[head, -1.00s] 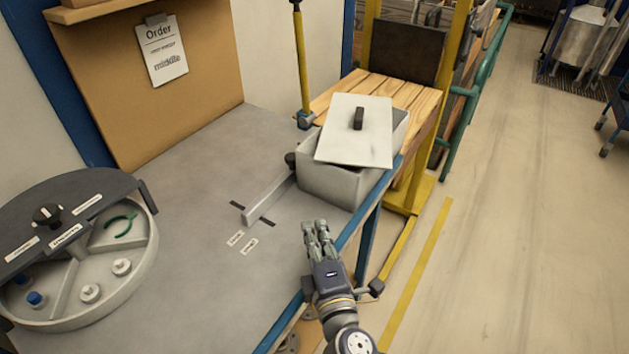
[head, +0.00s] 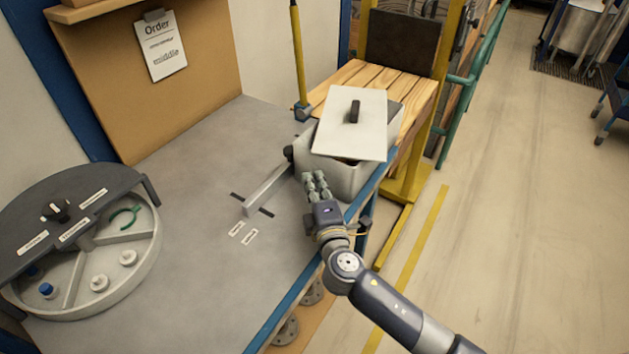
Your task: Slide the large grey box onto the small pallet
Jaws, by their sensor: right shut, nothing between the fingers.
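The large grey box (head: 349,181) stands at the far end of the grey bench. A pale lid with a dark handle (head: 350,125) lies askew on top, leaving a gap at the front. The small pallet (head: 375,82), with wooden slats, is just behind the box on a yellow lift frame; the box hides its near part. My right gripper (head: 314,182) is shut and empty, its fingers at the box's near face. I cannot tell whether they touch it. My left gripper is not in view.
A low grey rail (head: 268,190) with a dark knob lies left of the box. A round compartment tray (head: 130,280) under a dark cover stands at the left. A yellow post (head: 297,55) rises at the bench's back corner. The middle of the bench is clear.

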